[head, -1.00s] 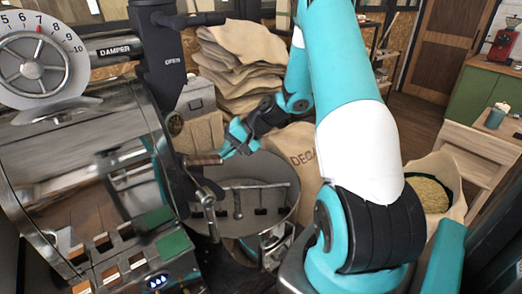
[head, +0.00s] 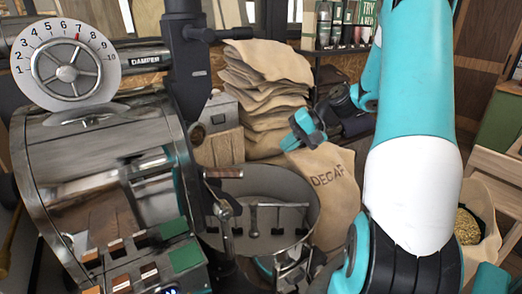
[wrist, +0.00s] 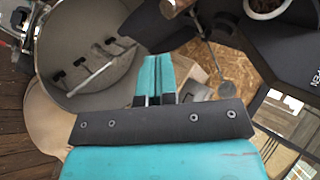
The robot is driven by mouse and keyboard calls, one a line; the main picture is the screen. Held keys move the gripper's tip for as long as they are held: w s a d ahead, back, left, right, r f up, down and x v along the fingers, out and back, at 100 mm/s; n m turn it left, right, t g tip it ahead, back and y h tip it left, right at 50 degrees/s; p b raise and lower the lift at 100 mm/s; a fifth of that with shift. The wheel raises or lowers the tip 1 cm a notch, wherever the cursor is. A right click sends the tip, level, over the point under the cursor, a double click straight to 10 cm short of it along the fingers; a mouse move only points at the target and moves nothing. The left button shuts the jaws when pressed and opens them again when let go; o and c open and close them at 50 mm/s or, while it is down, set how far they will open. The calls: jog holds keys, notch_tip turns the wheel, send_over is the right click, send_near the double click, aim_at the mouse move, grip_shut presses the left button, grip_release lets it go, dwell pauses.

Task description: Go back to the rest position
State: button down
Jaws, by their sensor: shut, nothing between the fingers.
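My gripper (head: 306,131) is in the middle of the head view, in front of the stacked sacks and above the DECAF sack. In the wrist view its teal fingers (wrist: 154,78) lie together with nothing between them. The roaster's round cooling tray (head: 300,185) stands below and to the left of it. The tray also shows at the upper left of the wrist view (wrist: 128,68). The handle with the wooden grip (head: 223,172) at the tray's edge is apart from the gripper.
The roaster drum (head: 100,165) with the damper dial (head: 68,62) fills the left side. A stack of folded sacks (head: 262,65) and the DECAF sack (head: 330,205) stand behind the tray. An open sack of beans (head: 480,205) stands at the right.

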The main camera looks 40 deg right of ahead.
jog(key=shift+r, duration=0.1)
jog(key=s+a+r+n+g+b, duration=0.15)
jog(key=a+n, duration=0.25)
jog(key=a, duration=0.6)
jog(key=w+a+r+n+g, duration=0.1)
jog(key=a+r+n+g, duration=0.15)
jog(key=a, duration=0.75)
jog(key=s+a+n+g+h+b, duration=0.1)
jog(key=s+a+n+g+h, duration=0.1)
jog(key=s+a+n, duration=0.7)
jog(key=s+a, duration=0.5)
jog(key=s, duration=0.3)
jog(key=shift+s+a+r+g+h, duration=0.2)
jog(key=shift+a+r+g+h, duration=0.1)
jog(key=shift+a+r, duration=0.1)
jog(key=c, duration=1.8)
grip_release()
